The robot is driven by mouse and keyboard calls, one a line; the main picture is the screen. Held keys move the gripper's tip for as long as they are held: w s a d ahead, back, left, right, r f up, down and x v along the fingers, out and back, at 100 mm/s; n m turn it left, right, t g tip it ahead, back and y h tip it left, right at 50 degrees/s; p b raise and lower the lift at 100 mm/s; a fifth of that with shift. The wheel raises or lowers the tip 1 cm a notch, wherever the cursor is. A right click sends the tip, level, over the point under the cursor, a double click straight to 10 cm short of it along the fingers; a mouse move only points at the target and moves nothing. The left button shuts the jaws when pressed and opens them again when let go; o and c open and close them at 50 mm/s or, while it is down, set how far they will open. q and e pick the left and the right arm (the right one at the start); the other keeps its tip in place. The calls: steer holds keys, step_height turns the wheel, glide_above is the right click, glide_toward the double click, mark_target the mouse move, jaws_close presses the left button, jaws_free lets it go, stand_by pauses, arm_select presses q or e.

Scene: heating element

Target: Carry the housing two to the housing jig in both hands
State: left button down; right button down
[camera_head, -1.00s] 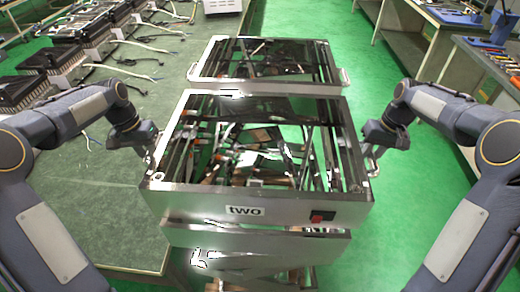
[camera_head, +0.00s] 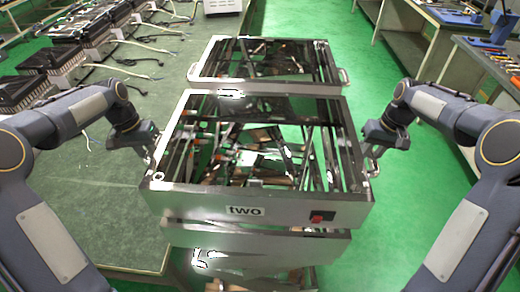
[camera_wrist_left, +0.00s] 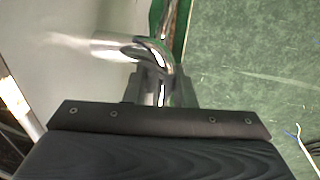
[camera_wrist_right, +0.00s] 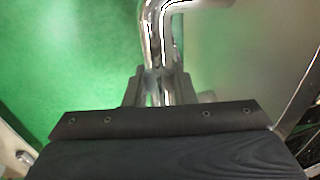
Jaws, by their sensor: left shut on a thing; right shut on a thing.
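The housing two (camera_head: 270,203) is a shiny open metal frame with a "two" label and a red switch on its front. It is in the middle of the head view, level, above another metal body. My left gripper (camera_head: 153,150) is at its left side, shut on a chrome handle, which shows in the left wrist view (camera_wrist_left: 165,60). My right gripper (camera_head: 370,157) is at its right side, shut on the other chrome handle, seen in the right wrist view (camera_wrist_right: 155,45). I cannot tell whether the housing touches what is below it. I cannot pick out the housing jig for certain.
A second metal frame (camera_head: 262,50) with side handles stands just behind the housing. A green-topped bench (camera_head: 85,200) with dark ribbed units and cables (camera_head: 140,45) runs along the left. Workbenches with tools (camera_head: 490,60) stand at the right. Green floor (camera_head: 395,230) is open at the right.

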stand_by(0.4)
